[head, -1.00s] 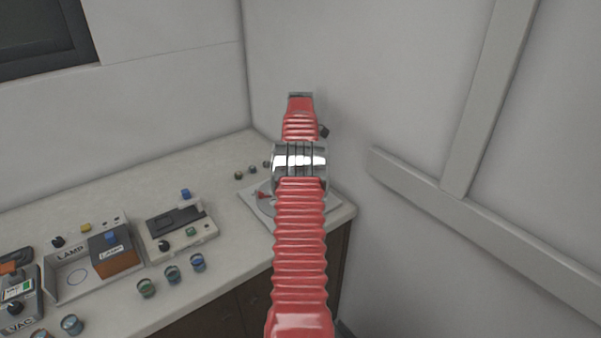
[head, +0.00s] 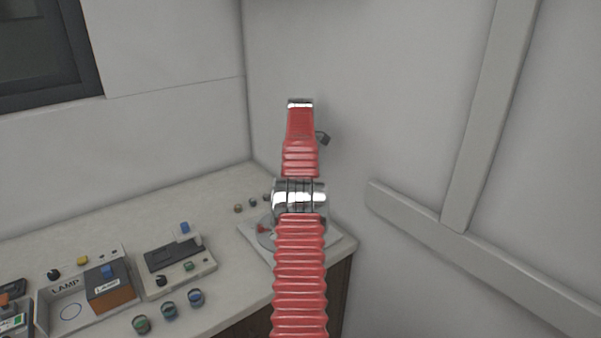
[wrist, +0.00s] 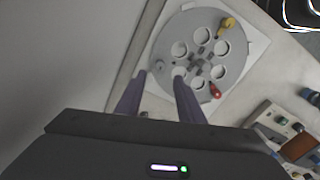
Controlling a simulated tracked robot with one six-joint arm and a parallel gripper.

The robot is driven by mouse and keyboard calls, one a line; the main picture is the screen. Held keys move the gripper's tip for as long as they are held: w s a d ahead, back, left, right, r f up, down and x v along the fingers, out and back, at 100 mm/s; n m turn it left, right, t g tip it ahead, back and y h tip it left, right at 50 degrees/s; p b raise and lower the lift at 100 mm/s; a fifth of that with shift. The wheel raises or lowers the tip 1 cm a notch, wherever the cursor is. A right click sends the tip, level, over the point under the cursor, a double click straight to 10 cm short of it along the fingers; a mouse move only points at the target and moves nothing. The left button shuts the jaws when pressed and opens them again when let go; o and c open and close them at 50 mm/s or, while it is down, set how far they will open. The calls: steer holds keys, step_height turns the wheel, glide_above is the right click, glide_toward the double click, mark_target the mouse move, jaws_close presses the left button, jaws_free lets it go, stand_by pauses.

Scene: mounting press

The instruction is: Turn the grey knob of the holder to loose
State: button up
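The holder is a round grey disc with several round holes on a pale square plate; it shows in the wrist view (wrist: 212,22) and, mostly behind my arm, in the head view (head: 265,240). It has a yellow knob (wrist: 228,25) at upper right, a red knob (wrist: 214,91) at lower right and a small grey part at its left, which looks like the grey knob (wrist: 159,65). Its setting is too small to read. My gripper (wrist: 159,78) is open and empty. In the wrist view the grey knob appears just beyond the gap between its fingertips; height is unclear.
Left of the holder on the bench (head: 225,285) are a box with a black slot (head: 175,260), a lamp box (head: 75,290) and several small jars (head: 195,297). Small round pieces (head: 253,202) lie behind the holder. A wall (head: 400,120) closes the right side.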

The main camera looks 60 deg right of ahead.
steer(key=shift+a+r, duration=0.1)
steer(key=shift+r, duration=2.2)
steer(key=shift+r, duration=0.1)
